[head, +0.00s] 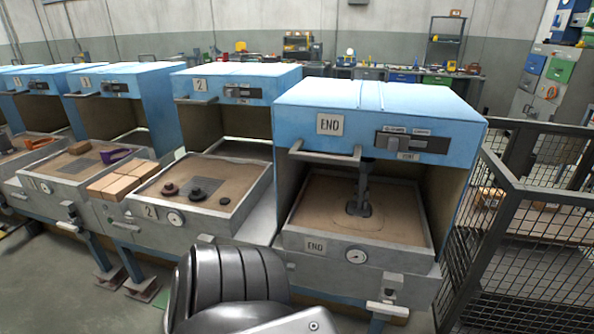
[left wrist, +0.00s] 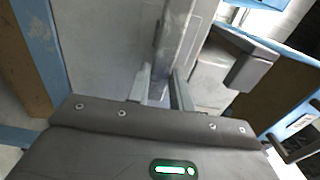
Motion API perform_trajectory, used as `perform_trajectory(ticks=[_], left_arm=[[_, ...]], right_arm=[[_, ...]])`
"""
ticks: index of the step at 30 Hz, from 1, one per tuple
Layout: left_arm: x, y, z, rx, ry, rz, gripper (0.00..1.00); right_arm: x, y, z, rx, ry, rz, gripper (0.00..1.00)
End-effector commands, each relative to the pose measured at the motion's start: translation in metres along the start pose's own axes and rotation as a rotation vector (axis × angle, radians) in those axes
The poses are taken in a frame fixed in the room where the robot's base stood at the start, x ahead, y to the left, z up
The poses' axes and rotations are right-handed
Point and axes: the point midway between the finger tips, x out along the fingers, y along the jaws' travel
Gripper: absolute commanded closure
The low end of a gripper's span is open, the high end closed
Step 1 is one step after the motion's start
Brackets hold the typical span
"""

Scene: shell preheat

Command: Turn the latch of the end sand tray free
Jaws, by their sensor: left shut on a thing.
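The end sand tray (head: 434,258) sits in the bay marked END, full of brown sand. A round gauge and an END label are on its front. My left arm reaches in from the bottom of the head view and covers the lower left of this front, so the fingertips are hidden there. In the left wrist view my left gripper (left wrist: 161,88) is shut on a grey metal bar, the latch (left wrist: 177,38), beside a pale grey panel. Which way the latch is turned is hard to tell. My right gripper is not in view.
A blue hood (head: 380,100) stands over the end tray, with a dark upright tool in the sand. Tray 2 (head: 262,188) is to the left. A black mesh fence (head: 530,235) stands close on the right. Grey floor is open at the lower left.

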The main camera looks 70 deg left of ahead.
Motion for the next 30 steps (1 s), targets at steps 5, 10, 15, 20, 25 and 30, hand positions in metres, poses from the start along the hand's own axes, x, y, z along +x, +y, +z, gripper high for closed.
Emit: perform_trajectory(ticks=[5,10,15,20,25,30], left_arm=[[-0.0027,0.0011,0.0072,0.018,-0.011,0.001,1.00],[-0.0028,0.0014,0.0078,0.021,-0.012,0.001,1.00],[-0.0027,0.0016,0.0075,0.021,-0.012,0.002,1.00],[-0.0023,0.0015,0.0063,0.020,-0.010,0.002,0.57],[-0.0020,0.0011,0.0060,0.018,-0.009,0.001,0.56],[-0.0052,0.0011,0.0060,0.018,-0.009,0.001,0.56]], right_arm=[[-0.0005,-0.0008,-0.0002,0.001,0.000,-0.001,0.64],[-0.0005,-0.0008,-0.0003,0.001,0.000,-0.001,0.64],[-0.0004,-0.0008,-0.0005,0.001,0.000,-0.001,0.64],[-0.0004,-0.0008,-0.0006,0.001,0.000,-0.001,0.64],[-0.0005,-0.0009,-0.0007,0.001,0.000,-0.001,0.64],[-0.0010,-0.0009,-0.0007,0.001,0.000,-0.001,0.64]])
